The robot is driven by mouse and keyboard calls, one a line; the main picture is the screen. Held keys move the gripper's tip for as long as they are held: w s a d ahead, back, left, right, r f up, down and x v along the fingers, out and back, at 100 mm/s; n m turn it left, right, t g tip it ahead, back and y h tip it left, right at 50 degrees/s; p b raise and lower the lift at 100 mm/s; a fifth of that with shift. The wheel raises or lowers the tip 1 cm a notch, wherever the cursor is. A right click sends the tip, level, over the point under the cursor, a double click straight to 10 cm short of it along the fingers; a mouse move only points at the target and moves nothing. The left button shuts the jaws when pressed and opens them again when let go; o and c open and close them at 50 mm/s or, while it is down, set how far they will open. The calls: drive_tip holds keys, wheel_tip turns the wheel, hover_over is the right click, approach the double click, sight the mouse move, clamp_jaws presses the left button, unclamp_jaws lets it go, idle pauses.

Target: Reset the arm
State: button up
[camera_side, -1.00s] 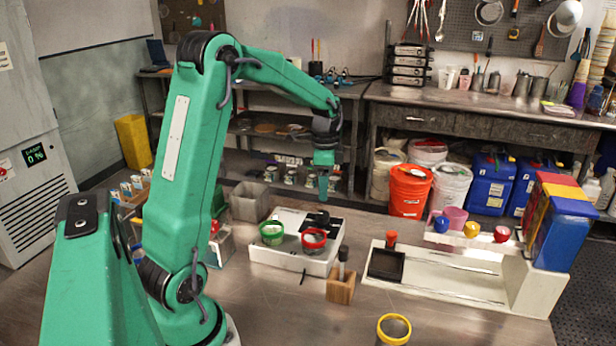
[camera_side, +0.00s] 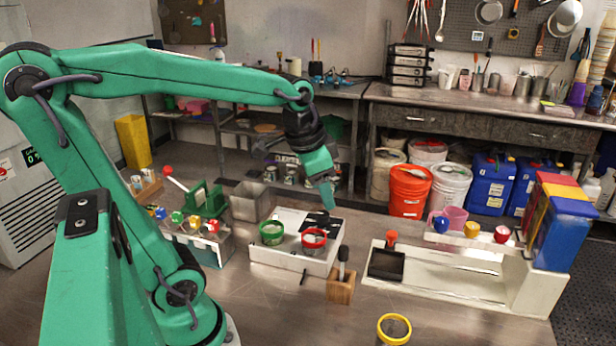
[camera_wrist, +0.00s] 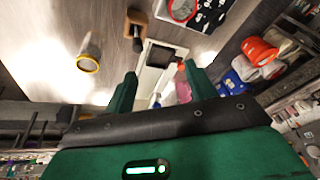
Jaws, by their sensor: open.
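My gripper (camera_side: 328,194) hangs above the back right part of the white tray (camera_side: 290,262), apart from the things in it. In the wrist view my gripper (camera_wrist: 165,90) has its two green fingers spread wide with nothing between them. The tray holds a green-rimmed cup (camera_side: 271,233), a red-rimmed cup (camera_side: 314,241) and a dark panel behind them. My arm is bent at the elbow, with the forearm reaching across the bench to the right.
A wooden block with a dark-handled tool (camera_side: 341,289) and a yellow-rimmed cup (camera_side: 394,329) stand in front. A white rack (camera_side: 440,284) is at right. A grey bin (camera_side: 250,201) and a box with coloured knobs (camera_side: 205,245) stand left. Bare bench lies at front centre.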

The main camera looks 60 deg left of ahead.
drive_tip(key=s+d+n+t, duration=0.2)
drive_tip(key=s+d, duration=0.3)
drive_tip(key=s, duration=0.2)
drive_tip(key=shift+s+d+f+h, duration=0.15)
drive_tip(key=shift+h, duration=0.15)
